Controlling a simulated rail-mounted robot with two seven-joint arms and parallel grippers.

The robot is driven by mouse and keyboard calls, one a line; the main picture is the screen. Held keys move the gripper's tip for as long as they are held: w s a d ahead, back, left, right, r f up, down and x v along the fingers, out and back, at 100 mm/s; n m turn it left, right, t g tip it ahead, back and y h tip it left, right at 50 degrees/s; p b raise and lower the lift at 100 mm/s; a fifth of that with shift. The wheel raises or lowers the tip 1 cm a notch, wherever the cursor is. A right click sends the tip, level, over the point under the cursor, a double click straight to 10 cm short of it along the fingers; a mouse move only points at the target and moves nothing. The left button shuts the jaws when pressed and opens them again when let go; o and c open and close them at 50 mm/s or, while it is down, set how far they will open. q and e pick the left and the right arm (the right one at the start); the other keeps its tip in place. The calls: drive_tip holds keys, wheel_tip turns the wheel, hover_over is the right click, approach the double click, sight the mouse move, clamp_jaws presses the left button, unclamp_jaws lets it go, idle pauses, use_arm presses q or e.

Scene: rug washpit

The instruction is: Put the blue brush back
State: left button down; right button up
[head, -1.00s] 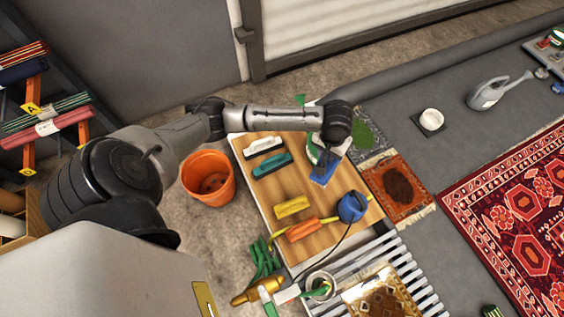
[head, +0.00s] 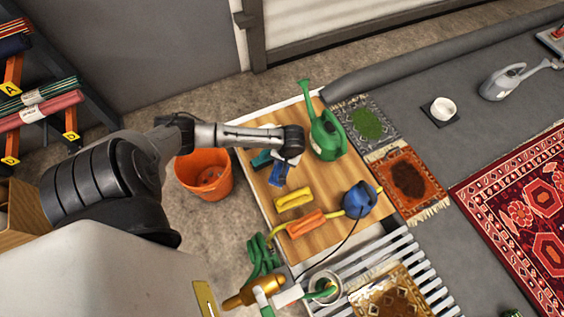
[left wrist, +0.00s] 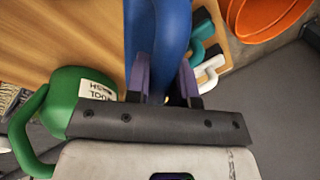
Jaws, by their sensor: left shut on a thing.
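The blue brush (head: 279,175) is held by my left gripper (head: 286,160) over the wooden table (head: 325,191). In the left wrist view the brush (left wrist: 158,30) runs between the two purple fingers of the gripper (left wrist: 164,80), which are shut on it. In the head view the wrist hides part of the brush, and I cannot tell how far it is above the table. A teal brush (head: 262,159) lies just left of it, partly covered by the arm. In the wrist view a teal handle (left wrist: 203,28) and a white handle (left wrist: 211,70) show beside it.
A green watering can (head: 327,139) stands close right of the wrist. Yellow (head: 294,199) and orange (head: 307,222) pieces and a blue rounded device (head: 359,200) lie nearer. An orange bucket (head: 204,177) stands left of the table. Bare wood lies right of the brush.

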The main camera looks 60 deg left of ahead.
use_arm(q)
drive_tip(key=b+x, duration=0.1)
drive_tip(key=x, duration=0.1)
drive_tip(key=b+x, duration=0.1)
drive_tip(key=x, duration=0.1)
drive_tip(key=w+d+b+x, duration=0.1)
drive_tip(key=x, duration=0.1)
drive_tip(key=shift+s+f, duration=0.1)
drive_tip(key=shift+f, duration=0.1)
drive_tip(key=shift+r, duration=0.1)
drive_tip(key=shift+f, duration=0.6)
drive_tip(key=c, duration=1)
unclamp_jaws()
